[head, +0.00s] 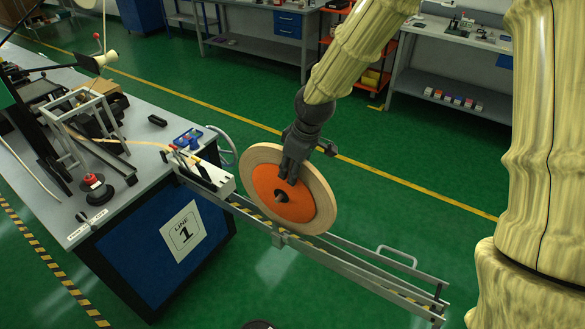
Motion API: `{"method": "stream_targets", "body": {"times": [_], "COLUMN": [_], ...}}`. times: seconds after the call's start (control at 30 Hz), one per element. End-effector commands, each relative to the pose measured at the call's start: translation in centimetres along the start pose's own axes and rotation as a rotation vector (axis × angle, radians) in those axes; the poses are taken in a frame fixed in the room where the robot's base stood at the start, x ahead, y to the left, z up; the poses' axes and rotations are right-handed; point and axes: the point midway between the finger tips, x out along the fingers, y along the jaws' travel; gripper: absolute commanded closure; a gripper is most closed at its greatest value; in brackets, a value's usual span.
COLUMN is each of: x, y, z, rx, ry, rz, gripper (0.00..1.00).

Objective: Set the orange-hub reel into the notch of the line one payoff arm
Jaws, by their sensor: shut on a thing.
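The orange-hub reel (325,202) is a tan tape disc with an orange centre and a dark hole. My gripper (289,172) is shut on it, with its dark fingers over the upper part of the orange hub. The reel is tilted and faces the camera. It overlaps the line one payoff arm (345,262) in the picture, a pair of grey rails with yellow-black striping that runs from the bench end to the lower right. The notch cannot be made out. I cannot tell whether the reel touches the rails.
A wire handle (397,256) rises from the rails. Shelves and benches line the back; green floor between is clear.

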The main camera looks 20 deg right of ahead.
Motion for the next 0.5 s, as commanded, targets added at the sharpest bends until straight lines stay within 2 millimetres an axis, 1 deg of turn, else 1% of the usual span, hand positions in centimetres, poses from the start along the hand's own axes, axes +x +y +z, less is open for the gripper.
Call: {"method": "stream_targets", "body": {"times": [0.5], "x": [1.8], "y": [0.1], "z": [0.4], "rx": [0.000], "ry": [0.002], "rz": [0.001], "gripper": [1.00]}}
